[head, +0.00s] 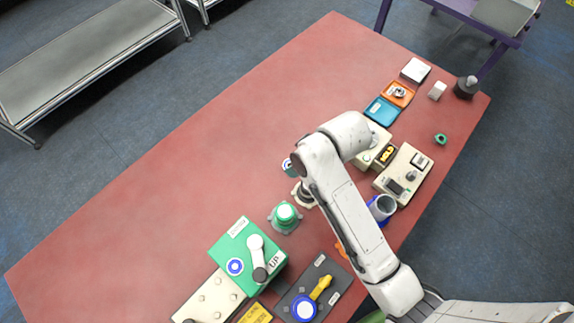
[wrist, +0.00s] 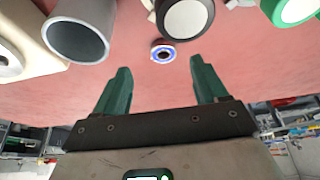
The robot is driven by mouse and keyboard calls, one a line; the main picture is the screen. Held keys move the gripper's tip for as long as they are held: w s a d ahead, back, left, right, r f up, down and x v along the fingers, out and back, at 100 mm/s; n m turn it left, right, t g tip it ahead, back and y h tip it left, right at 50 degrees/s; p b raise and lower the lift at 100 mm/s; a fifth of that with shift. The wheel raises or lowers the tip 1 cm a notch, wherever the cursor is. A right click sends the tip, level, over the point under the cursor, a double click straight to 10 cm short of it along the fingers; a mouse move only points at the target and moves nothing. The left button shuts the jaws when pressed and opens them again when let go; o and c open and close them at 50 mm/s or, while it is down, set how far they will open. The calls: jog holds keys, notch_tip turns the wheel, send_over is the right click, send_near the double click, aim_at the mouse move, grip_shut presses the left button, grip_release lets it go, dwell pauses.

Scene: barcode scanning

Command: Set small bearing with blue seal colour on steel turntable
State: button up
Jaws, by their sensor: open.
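A small bearing with a blue ring and dark centre (wrist: 163,52) lies on the red table in the wrist view, ahead of the fingertips and between their lines. In the head view the small bearing (head: 287,165) shows just left of my arm, partly covered by it. My gripper (wrist: 160,85) is open and empty, its two green fingers apart from the bearing. A round pale disc with a dark rim (wrist: 185,17) stands beyond the bearing; I cannot tell for sure that it is the steel turntable. In the head view my arm hides my gripper.
A grey tube (wrist: 78,40) stands left in the wrist view. A green-based fixture (head: 285,216) and a green box (head: 235,250) with a blue-white ring stand near my arm. Cream devices (head: 405,172) and small trays (head: 382,110) line the right side. The red table's left half is clear.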

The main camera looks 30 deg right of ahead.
aim_at(287, 163)
jog(key=shift+a+p+x, duration=0.15)
jog(key=shift+p+x, duration=0.05)
jog(key=shift+x, duration=1.3)
jog(key=shift+a+p+x, duration=0.15)
jog(key=shift+x, duration=1.35)
jog(key=shift+w+r, duration=0.15)
jog(key=shift+w, duration=0.05)
jog(key=c, duration=1.3)
jog(key=shift+o, duration=0.2)
jog(key=shift+r, duration=0.15)
jog(key=shift+r, duration=0.25)
notch_tip(287, 163, up, 2)
jog(key=shift+r+b, duration=0.25)
jog(key=shift+b, duration=0.2)
jog(key=s+d+r, duration=0.4)
jog(key=s+r, duration=0.5)
jog(key=s, duration=0.4)
jog(key=shift+s+r+b, duration=0.25)
jog(key=shift+r+b, duration=0.1)
jog(key=shift+b, duration=0.1)
